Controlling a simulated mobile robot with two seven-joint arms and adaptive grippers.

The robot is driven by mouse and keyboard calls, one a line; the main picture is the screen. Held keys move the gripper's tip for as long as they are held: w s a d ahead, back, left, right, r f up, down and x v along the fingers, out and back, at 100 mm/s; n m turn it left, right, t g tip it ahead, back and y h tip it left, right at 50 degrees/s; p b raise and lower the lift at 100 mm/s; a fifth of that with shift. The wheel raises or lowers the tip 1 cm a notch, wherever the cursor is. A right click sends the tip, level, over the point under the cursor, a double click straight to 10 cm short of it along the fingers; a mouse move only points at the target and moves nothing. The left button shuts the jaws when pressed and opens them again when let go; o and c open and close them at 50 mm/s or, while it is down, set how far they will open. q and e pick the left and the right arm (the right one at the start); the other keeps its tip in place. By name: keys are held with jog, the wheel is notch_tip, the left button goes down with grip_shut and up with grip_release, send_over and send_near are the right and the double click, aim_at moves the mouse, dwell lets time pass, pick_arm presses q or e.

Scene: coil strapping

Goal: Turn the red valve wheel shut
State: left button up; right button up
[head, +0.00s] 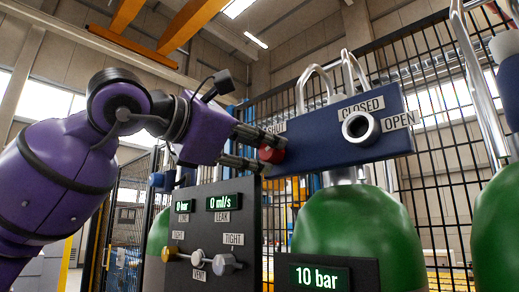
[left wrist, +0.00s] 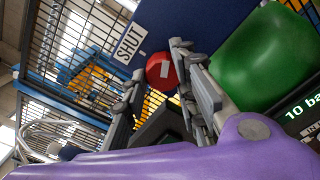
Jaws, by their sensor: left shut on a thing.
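The red valve wheel (head: 272,154) is a small round knob on the left end of a dark blue block (head: 322,147). My left gripper (head: 263,151) reaches it from the left, one finger above and one below, and is shut on it. In the left wrist view the red wheel (left wrist: 160,71) sits between the fingertips, with a pale line on its face. A SHUT label (left wrist: 130,43) is beside it on the block; in the head view a finger partly covers that label. My right gripper is in neither view.
A grey round knob (head: 360,127) with CLOSED and OPEN labels is on the block's right. A green cylinder (head: 345,232) stands below the block. A dark panel (head: 212,240) with displays and knobs is under my left gripper. A mesh fence (head: 440,150) stands behind.

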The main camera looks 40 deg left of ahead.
pick_arm(q)
jog(key=n, duration=0.2)
jog(key=n+b, duration=0.1)
jog(key=shift+s+a+r, duration=0.1)
jog(key=shift+a+r, duration=0.15)
jog(key=shift+r, duration=0.05)
jog(key=shift+n+b, duration=0.3)
jog(key=shift+n, duration=0.6)
jog(key=n+b, duration=0.1)
jog(key=n, duration=0.1)
jog(key=n+b, duration=0.1)
jog(key=n, duration=0.1)
jog(key=shift+f, duration=0.3)
jog(key=shift+f+n+b, duration=0.15)
jog(key=shift+n+b, duration=0.85)
jog(key=shift+n, duration=0.7)
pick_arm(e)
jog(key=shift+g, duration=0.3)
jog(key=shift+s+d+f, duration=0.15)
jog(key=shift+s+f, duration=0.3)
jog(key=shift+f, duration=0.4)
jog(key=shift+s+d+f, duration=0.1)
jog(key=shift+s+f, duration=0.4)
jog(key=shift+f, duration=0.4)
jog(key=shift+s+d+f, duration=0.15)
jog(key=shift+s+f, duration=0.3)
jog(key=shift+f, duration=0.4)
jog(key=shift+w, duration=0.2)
